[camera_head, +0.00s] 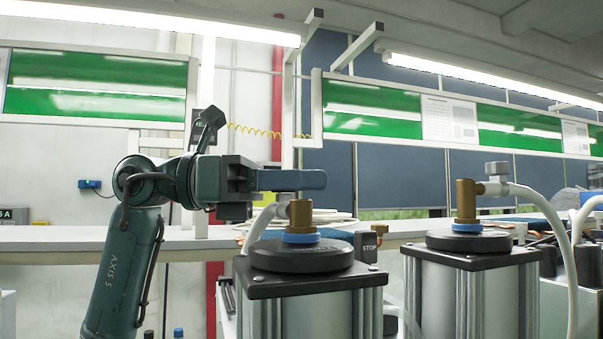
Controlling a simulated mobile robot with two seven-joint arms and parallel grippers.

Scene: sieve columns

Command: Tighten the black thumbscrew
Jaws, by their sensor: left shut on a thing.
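I cannot make out a black thumbscrew. My left gripper (312,180) reaches in from the left, level, over the top of the nearer sieve column (304,305). It is shut, and its near finger hides what is between the jaws. Just below the finger are a brass fitting (300,214) and a bit of a grey fitting. The brass fitting stands on a blue ring (301,238) in a round black cap (301,258). My right gripper is not in view.
A second column (460,300) stands at the right, with a brass fitting (466,202), a grey fitting (497,171) and a pale hose (548,215). A dark STOP box (366,246) stands between the columns. A long bench (70,239) runs behind.

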